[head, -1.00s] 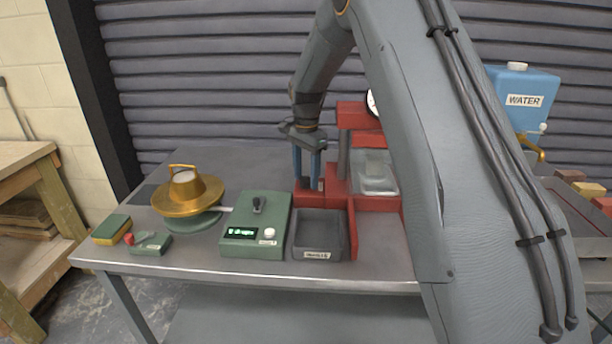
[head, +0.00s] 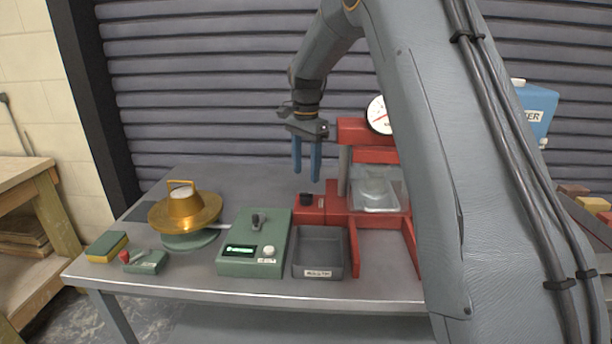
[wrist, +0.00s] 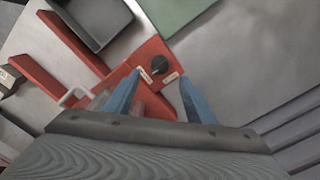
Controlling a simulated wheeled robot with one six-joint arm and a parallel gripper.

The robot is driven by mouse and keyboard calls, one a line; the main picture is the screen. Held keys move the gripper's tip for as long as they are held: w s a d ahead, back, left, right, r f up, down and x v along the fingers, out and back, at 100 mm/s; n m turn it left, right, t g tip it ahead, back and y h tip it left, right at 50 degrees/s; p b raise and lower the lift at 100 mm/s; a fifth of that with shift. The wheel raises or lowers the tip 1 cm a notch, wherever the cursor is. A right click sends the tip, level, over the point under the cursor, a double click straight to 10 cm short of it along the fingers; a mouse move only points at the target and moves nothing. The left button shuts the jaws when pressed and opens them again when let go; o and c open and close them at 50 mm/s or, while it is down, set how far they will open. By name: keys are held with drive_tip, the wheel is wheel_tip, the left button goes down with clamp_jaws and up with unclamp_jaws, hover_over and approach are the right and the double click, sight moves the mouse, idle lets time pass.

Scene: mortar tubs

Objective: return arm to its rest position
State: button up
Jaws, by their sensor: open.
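My gripper (head: 306,160) hangs from my arm with its two blue fingers pointing down and apart, with nothing between them. It is above the red press base, over a small black knob (head: 306,199). In the wrist view my gripper (wrist: 156,88) shows its blue fingers spread, and the black knob (wrist: 159,65) on the red base (wrist: 150,80) lies below and between them. My arm crosses the right half of the head view and hides part of the red press (head: 365,130).
A grey tray (head: 319,262), a green control box (head: 252,245), a gold flow table (head: 185,212), a green-yellow sponge (head: 107,247) and a small green box (head: 146,262) stand on the metal table (head: 200,283). A blue water container (head: 537,105) is at right. A shutter (head: 200,80) closes the back.

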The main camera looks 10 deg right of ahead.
drive_tip(key=s+f+n+t, duration=0.1)
drive_tip(key=s+n, duration=0.3)
drive_tip(key=s, duration=0.6)
drive_tip(key=s+f+n, duration=0.4)
drive_tip(key=s, duration=0.6)
drive_tip(key=s+f+n+t, duration=0.1)
drive_tip(key=s+n, duration=0.3)
drive_tip(key=s, duration=0.6)
drive_tip(key=shift+s+a+f+n+t, duration=0.15)
drive_tip(key=shift+f+n, duration=0.05)
drive_tip(key=shift+f, duration=0.25)
drive_tip(key=shift+s+a+f+n+t, duration=0.1)
drive_tip(key=shift+f+n+t, duration=0.1)
drive_tip(key=shift+f, duration=0.25)
drive_tip(key=shift+s+f+g, duration=0.3)
drive_tip(key=shift+s+g, duration=0.05)
drive_tip(key=shift+s, duration=0.4)
drive_tip(key=shift+s+f+g, duration=0.25)
drive_tip(key=shift+s+g, duration=0.1)
drive_tip(key=shift+s, duration=0.35)
drive_tip(key=shift+s+f+g, duration=0.3)
drive_tip(key=shift+s+g, duration=0.05)
drive_tip(key=shift+s, duration=0.4)
